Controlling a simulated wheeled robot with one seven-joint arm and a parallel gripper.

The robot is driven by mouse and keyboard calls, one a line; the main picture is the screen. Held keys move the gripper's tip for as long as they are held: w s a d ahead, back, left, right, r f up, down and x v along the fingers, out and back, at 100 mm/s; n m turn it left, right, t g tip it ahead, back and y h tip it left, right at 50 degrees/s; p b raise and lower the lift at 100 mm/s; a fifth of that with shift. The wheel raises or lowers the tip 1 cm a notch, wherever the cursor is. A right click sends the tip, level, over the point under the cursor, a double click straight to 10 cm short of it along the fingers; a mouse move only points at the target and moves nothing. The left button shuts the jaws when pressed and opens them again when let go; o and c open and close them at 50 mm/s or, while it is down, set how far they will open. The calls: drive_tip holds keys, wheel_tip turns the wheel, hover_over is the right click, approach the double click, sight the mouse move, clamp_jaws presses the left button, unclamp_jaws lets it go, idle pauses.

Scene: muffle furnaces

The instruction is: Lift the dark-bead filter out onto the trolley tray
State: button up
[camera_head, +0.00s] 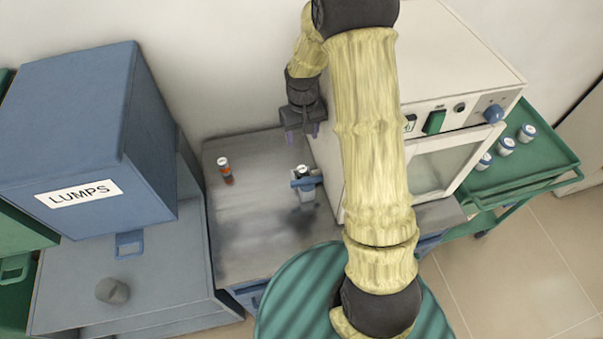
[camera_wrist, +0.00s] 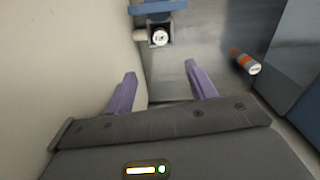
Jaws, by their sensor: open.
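A small white-capped cylinder (camera_head: 302,170) stands in a grey holder (camera_head: 307,195) with a blue bar on the bench; it also shows in the wrist view (camera_wrist: 159,37), seen from above. An orange and dark cylinder with a white cap (camera_head: 225,172) stands alone to its left, and in the wrist view (camera_wrist: 245,62) it is at the right. I cannot make out beads in either. My gripper (camera_head: 302,133) is open and empty, its purple fingers (camera_wrist: 160,85) above the bench behind the holder. The green trolley tray (camera_head: 548,158) is at the far right.
Several white-capped jars (camera_head: 505,147) stand on the trolley. A cream furnace (camera_head: 460,70) stands between bench and trolley. A blue bin labelled LUMPS (camera_head: 90,150) stands at left, with a grey lump (camera_head: 112,290) in front. Bare bench (camera_head: 250,235) lies before the cylinders.

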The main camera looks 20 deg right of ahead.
drive_tip(key=p, duration=0.3)
hover_over(302, 169)
wheel_tip(302, 169, down, 10)
drive_tip(key=shift+w+r, duration=0.15)
drive_tip(key=shift+d+f, duration=0.1)
drive_tip(key=shift+f, duration=0.5)
drive_tip(key=shift+w, duration=0.1)
drive_tip(key=shift+s+f+p, duration=0.2)
drive_tip(key=shift+f+p, duration=0.65)
drive_tip(key=shift+p, duration=0.1)
drive_tip(key=shift+f+p, duration=0.6)
drive_tip(key=shift+f, duration=1.15)
drive_tip(key=c, duration=1.1)
